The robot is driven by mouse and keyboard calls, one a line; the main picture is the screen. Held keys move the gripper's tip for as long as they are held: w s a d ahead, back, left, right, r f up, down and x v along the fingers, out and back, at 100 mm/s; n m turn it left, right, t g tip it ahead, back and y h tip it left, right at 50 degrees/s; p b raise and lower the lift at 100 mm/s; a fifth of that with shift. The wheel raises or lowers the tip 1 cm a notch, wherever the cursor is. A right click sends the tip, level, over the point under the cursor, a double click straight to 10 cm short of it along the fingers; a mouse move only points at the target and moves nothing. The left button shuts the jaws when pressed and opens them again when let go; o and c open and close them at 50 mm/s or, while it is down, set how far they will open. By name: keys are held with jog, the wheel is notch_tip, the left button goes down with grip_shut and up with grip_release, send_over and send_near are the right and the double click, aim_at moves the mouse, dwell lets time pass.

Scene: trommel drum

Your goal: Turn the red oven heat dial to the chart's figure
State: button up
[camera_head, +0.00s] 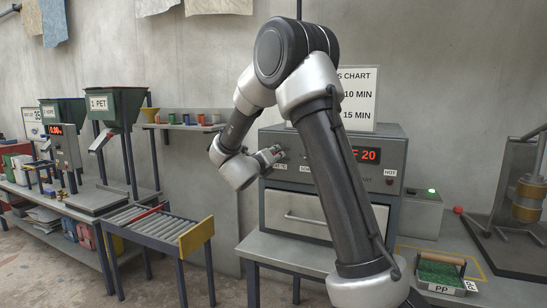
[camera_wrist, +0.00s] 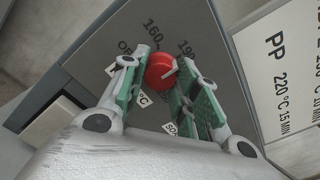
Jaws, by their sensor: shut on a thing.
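The red heat dial (camera_wrist: 160,70) sits on the oven's grey front panel, between the fingers of my gripper (camera_wrist: 162,80) in the wrist view. The green pads are closed on its sides. A pale pointer mark shows on the dial, toward the right; its exact reading is unclear. Labels 160 and 190 show around it, with part of OFF. In the head view my gripper (camera_head: 272,155) is at the left of the oven (camera_head: 395,150) front and hides the dial. The chart (camera_wrist: 290,75) reads PP 220°C 15 MIN; another line is cut off. My arm covers part of the chart (camera_head: 358,95).
The oven's red display (camera_head: 368,155) shows "F 20", partly hidden by my arm. A tray of green granules (camera_head: 438,272) marked PP stands on the bench at right, near a press (camera_head: 528,195). A roller conveyor (camera_head: 150,222) and hoppers (camera_head: 115,105) stand at left.

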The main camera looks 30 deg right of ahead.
jog(key=shift+s+f, duration=0.1)
jog(key=shift+f, duration=0.1)
jog(key=o, duration=1)
jog(key=shift+r, duration=0.1)
jog(key=shift+a, duration=0.1)
jog(key=v, duration=1.1)
jog(key=shift+s+a, duration=0.3)
